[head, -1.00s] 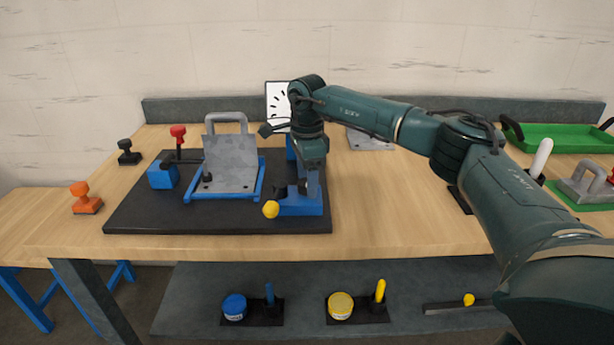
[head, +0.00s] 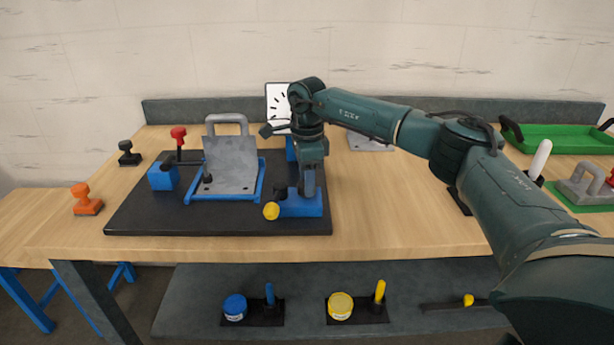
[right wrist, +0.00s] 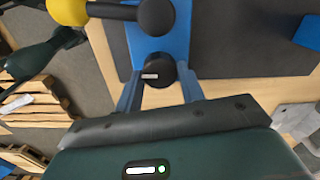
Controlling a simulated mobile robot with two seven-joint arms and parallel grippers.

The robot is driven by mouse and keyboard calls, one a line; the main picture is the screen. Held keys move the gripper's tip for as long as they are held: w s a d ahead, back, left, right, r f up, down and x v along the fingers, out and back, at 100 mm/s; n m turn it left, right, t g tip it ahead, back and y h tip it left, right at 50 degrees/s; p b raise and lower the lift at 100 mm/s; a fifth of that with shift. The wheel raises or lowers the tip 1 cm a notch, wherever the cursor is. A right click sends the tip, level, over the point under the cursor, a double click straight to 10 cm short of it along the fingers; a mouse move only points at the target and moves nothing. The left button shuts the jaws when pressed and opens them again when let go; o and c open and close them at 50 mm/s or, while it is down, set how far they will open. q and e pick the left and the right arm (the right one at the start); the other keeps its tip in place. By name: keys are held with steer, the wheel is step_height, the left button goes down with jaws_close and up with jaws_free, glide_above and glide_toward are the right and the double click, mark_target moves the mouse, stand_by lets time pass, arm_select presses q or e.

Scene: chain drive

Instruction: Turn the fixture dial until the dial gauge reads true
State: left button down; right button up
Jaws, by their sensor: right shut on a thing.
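The fixture dial (right wrist: 155,72) is a black round knob with a white mark, on a blue block (head: 300,207) at the front right of the dark fixture plate. My right gripper (head: 308,192) points down over this block. In the right wrist view its two fingers (right wrist: 159,88) are shut on the dial, one on each side. In the head view the gripper hides the dial. The dial gauge (head: 279,98) is a white board with black ticks behind the plate. My right arm covers part of it, and I cannot make out a needle. My left gripper is not in view.
A yellow-ended lever (head: 271,211) sits just left of the blue block. A grey plate with a handle (head: 230,163) stands in a blue frame on the dark plate (head: 150,220). A red-topped clamp (head: 179,134) is behind left.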

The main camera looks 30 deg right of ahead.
steer(key=m+p, duration=0.1)
steer(key=m, duration=0.2)
steer(key=shift+r+p, duration=0.15)
steer(key=shift+p, duration=0.2)
steer(key=shift+m+p, duration=0.4)
steer(key=shift+m, duration=0.4)
steer(key=shift+m+p, duration=0.4)
steer(key=shift+m, duration=0.7)
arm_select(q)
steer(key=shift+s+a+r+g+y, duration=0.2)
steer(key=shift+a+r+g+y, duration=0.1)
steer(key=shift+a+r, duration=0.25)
arm_select(e)
steer(key=shift+m, duration=0.4)
steer(key=o, duration=1)
steer(key=shift+c, duration=0.2)
